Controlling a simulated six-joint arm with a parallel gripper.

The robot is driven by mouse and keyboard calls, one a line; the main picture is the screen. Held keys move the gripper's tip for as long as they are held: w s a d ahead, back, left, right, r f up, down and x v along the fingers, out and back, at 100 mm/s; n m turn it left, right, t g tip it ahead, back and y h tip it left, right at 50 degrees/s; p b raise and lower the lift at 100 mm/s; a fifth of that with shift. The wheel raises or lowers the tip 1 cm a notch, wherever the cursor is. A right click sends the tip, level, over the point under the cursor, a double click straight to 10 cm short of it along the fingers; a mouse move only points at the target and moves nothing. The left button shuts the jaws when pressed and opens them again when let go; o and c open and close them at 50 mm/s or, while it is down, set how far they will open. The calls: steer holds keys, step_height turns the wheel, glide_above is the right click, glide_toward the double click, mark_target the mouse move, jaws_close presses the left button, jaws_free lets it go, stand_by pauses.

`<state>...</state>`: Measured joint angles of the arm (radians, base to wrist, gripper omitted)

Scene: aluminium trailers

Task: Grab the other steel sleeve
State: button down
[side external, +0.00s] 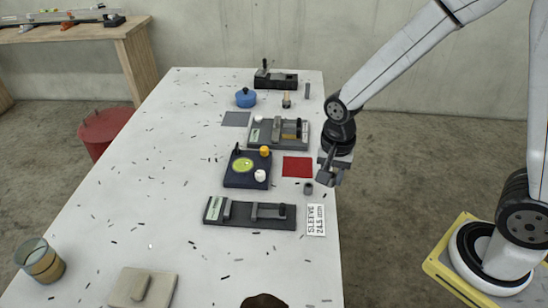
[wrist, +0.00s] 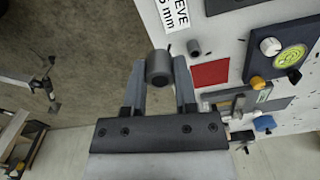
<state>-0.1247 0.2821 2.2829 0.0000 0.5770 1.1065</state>
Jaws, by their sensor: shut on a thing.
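My gripper (side external: 331,172) is above the right edge of the white table. In the wrist view my gripper (wrist: 160,82) is shut on a grey steel sleeve (wrist: 158,68), held between the fingertips with its round end facing the camera. In the side view I cannot make out this held sleeve. A second grey steel sleeve (side external: 308,188) stands on the table between the red mat and the printed sleeve card. It also shows in the wrist view (wrist: 194,48), apart from my fingers.
The red mat (side external: 297,167) lies bare. The sleeve card (side external: 316,220) lies near the right edge, beside a dark slide gauge (side external: 250,214). A dark block with knobs and a green dial (side external: 247,168) and a grey fixture (side external: 279,133) stand close by. Small dark chips litter the table.

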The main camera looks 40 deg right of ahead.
steer(key=shift+s+r, duration=0.15)
steer(key=shift+s, duration=0.1)
steer(key=shift+a, duration=0.1)
stand_by(0.6)
